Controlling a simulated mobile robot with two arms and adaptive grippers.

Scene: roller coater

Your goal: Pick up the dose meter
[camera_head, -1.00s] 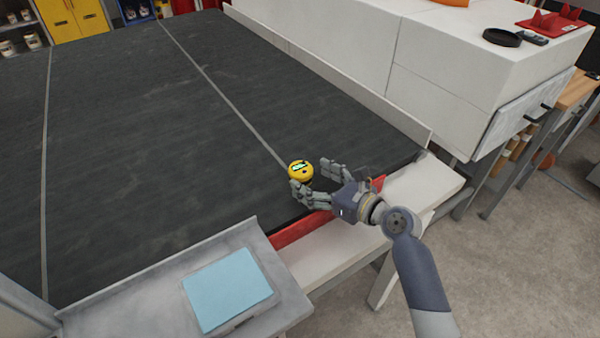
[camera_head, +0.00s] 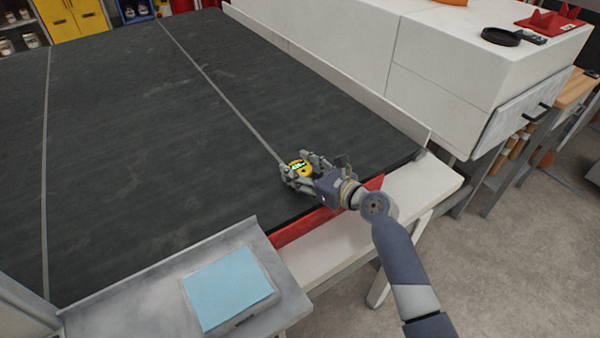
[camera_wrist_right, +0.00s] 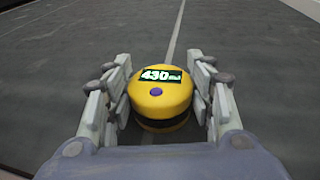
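The dose meter (camera_head: 299,167) is a round yellow device with a dark lower band and a lit display. It sits on the dark belt surface (camera_head: 170,130) near its front edge. In the right wrist view the dose meter (camera_wrist_right: 160,91) faces me upright, its display reading about 430, with a purple button below. My right gripper (camera_head: 302,170) has its fingers on both sides of it. In the right wrist view the right gripper's fingers (camera_wrist_right: 163,100) stand close beside the meter, with narrow gaps still visible. My left gripper is not in view.
A light blue pad (camera_head: 228,288) lies on the grey ledge (camera_head: 155,315) at the front. A white cabinet (camera_head: 470,75) stands at the right, with a black round dish (camera_head: 501,36) on top. A low white rail borders the belt's right side. The belt is otherwise clear.

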